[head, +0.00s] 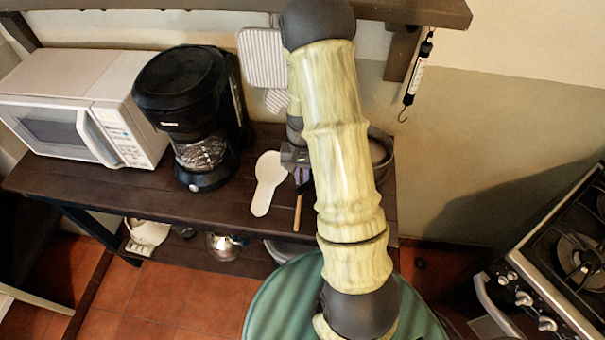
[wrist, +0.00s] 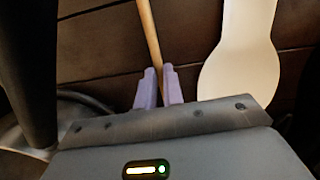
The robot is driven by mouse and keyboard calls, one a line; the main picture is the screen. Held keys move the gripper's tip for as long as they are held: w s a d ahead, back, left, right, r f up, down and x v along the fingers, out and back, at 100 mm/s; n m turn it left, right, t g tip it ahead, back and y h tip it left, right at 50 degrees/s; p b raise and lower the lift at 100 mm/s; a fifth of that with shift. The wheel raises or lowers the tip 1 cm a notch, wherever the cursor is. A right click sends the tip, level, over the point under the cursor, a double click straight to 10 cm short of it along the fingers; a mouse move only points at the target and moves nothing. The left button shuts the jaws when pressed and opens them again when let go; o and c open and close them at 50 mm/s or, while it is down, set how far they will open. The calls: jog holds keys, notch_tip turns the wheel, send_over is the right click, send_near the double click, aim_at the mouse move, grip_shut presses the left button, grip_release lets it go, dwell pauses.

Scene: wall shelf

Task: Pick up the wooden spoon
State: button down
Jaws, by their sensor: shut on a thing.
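The wooden spoon (head: 298,212) shows as a thin tan handle over the dark wooden shelf, just right of a white spoon-shaped piece. In the wrist view the handle (wrist: 150,38) runs up from between the two purple fingers of my gripper (wrist: 159,82). The fingers are close together and shut on the handle. In the head view my gripper (head: 302,176) is at the far end of the handle, partly hidden by my arm. The spoon's other end is hidden. I cannot tell whether the spoon touches the shelf.
The white spoon-shaped piece (head: 267,183) lies close left of the spoon; it also fills the right of the wrist view (wrist: 240,62). A black coffee maker (head: 192,105) and a white microwave (head: 85,108) stand further left. A round pan (head: 381,150) is right, partly behind my arm.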

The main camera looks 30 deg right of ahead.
aim_at(302, 181)
notch_tip(302, 181, up, 10)
jog(key=shift+b, duration=0.35)
jog(key=shift+a, duration=0.1)
dwell(0.5)
